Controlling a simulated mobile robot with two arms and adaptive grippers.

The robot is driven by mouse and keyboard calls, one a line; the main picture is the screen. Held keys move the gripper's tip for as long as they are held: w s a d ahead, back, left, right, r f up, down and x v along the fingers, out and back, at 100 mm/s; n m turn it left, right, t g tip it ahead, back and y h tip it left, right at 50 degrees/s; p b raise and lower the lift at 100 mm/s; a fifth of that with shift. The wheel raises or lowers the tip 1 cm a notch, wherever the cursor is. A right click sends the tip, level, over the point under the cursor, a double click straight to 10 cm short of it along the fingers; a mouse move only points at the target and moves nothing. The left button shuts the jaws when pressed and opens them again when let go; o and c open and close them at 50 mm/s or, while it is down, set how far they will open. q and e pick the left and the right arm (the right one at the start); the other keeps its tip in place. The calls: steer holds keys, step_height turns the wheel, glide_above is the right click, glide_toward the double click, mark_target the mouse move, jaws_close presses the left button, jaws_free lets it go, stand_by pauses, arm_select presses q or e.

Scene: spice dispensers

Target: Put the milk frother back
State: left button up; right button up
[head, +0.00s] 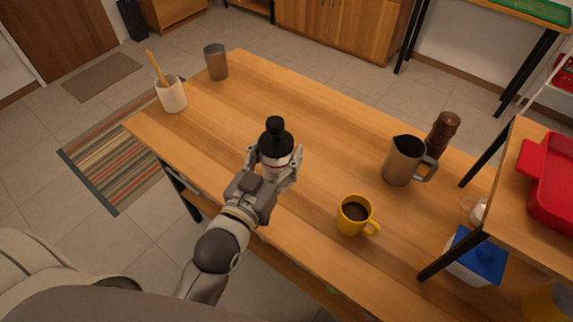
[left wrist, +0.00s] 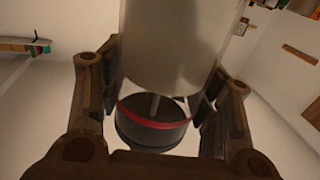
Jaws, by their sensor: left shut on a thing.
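The milk frother (head: 275,136), a cylinder with a black knobbed top and a red ring, is held upright at the middle of the wooden table's near side. My left gripper (head: 275,171) is shut around its body. In the left wrist view, the frother's pale translucent body (left wrist: 170,45) runs between the two fingers of the gripper (left wrist: 165,110), with the red ring and a dark end inside. I cannot tell whether its base touches the table. My right gripper is not in view.
On the table (head: 200,131) stand a yellow coffee mug (head: 352,224), a metal pitcher (head: 400,168), a brown mill (head: 441,132), a white utensil cup (head: 172,95) and a grey tumbler (head: 215,62). A blue-lidded container (head: 474,257) stands at right. The table's middle back is clear.

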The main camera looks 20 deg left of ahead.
arm_select(q)
steer(key=shift+w+d+f, duration=0.15)
steer(key=shift+w+d, duration=0.1)
steer(key=shift+w, duration=0.1)
steer(key=shift+w+f+h, duration=0.1)
steer(key=shift+w+h, duration=0.2)
steer(key=shift+w, duration=0.05)
steer(key=w+a+f, duration=0.1)
steer(key=w+f, duration=0.3)
steer(key=w+a+f, duration=0.1)
steer(key=w+f, duration=0.3)
steer(key=w, duration=0.1)
steer(key=w+a+f, duration=0.1)
steer(key=w+f, duration=0.3)
steer(key=f, duration=0.1)
steer(key=shift+w+p, duration=0.3)
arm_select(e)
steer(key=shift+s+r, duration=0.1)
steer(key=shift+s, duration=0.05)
